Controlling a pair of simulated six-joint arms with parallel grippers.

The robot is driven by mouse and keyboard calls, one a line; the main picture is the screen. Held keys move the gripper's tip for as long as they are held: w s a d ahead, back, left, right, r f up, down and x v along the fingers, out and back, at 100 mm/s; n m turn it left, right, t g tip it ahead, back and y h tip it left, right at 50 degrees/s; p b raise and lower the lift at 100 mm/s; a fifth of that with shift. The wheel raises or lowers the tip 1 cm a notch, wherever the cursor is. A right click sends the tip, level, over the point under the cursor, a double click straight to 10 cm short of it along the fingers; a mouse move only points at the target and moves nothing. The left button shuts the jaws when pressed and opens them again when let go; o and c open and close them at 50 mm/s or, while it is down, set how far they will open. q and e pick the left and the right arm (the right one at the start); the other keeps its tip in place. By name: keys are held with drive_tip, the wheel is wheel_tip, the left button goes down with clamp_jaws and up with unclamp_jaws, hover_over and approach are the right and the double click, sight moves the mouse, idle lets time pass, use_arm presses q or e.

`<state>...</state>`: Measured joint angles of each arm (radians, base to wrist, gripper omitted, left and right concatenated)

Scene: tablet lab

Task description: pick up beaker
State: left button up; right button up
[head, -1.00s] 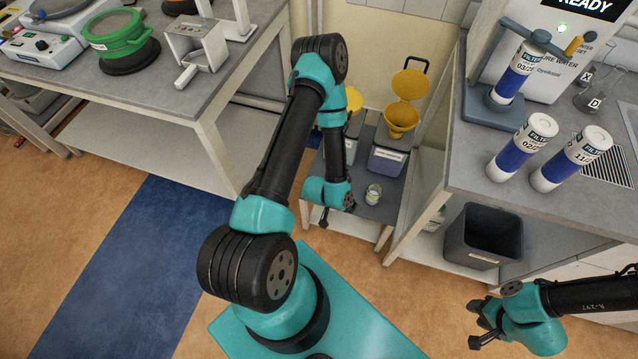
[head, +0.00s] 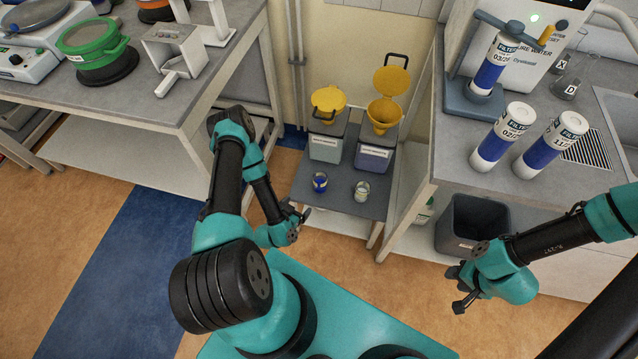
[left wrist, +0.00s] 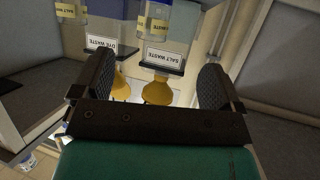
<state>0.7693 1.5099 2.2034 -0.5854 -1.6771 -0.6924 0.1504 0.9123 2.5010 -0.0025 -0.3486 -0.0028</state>
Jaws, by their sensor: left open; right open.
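Two small beakers stand upright on a low grey stand: one with blue contents (head: 320,183) on the left, one with pale contents (head: 362,190) on the right. My left gripper (head: 298,214) is open and empty, in front of the stand and nearer to the blue beaker, touching neither. In the left wrist view the scene is upside down; the blue beaker (left wrist: 153,18) shows beyond my open fingers (left wrist: 155,84), and the pale beaker (left wrist: 72,17) is at the upper left, cut off by the edge. My right gripper (head: 458,286) is open and empty, in front of the bin.
Behind the beakers stand two waste containers with yellow funnels (head: 326,148) (head: 374,155); they read SALT WASTE and DYE WASTE in the wrist view. The stand (head: 340,214) lies between two benches. A dark bin (head: 472,228) is at the right.

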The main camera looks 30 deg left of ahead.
sight(317, 187)
use_arm(q)
drive_tip(key=x, duration=1.2)
drive_tip(key=shift+d+x, duration=0.15)
drive_tip(key=shift+x, duration=1.15)
drive_tip(key=shift+d+x, duration=0.15)
drive_tip(key=shift+x, duration=1.15)
drive_tip(key=shift+f, duration=0.1)
drive_tip(key=c, duration=1.2)
drive_tip(key=shift+o, duration=0.2)
drive_tip(key=shift+r, duration=0.25)
